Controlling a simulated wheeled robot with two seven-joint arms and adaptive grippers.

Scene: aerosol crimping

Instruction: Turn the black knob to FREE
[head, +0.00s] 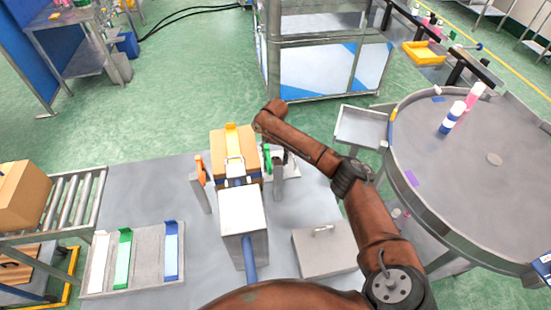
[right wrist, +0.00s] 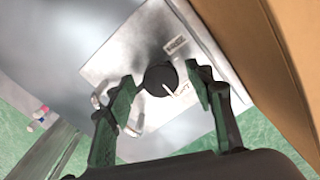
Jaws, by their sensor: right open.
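The black knob (right wrist: 160,78) shows in the right wrist view on a pale metal plate (right wrist: 112,62). A white pointer mark runs from the knob toward the lower right. Small lettering on the plate is too blurred to read. My right gripper (right wrist: 162,77) is open, with its two dark green-tinted fingertips on either side of the knob and a small gap at each side. In the head view my right arm reaches to the middle of the table, and its gripper is small and partly hidden there. My left gripper is not in view.
A brown cardboard surface (right wrist: 285,60) stands close on the right in the wrist view. The grey table (head: 165,190) bears a tray (head: 148,262) with coloured strips, an orange-handled post (head: 201,185) and a grey box (head: 325,250). A round table (head: 450,150) stands at the right.

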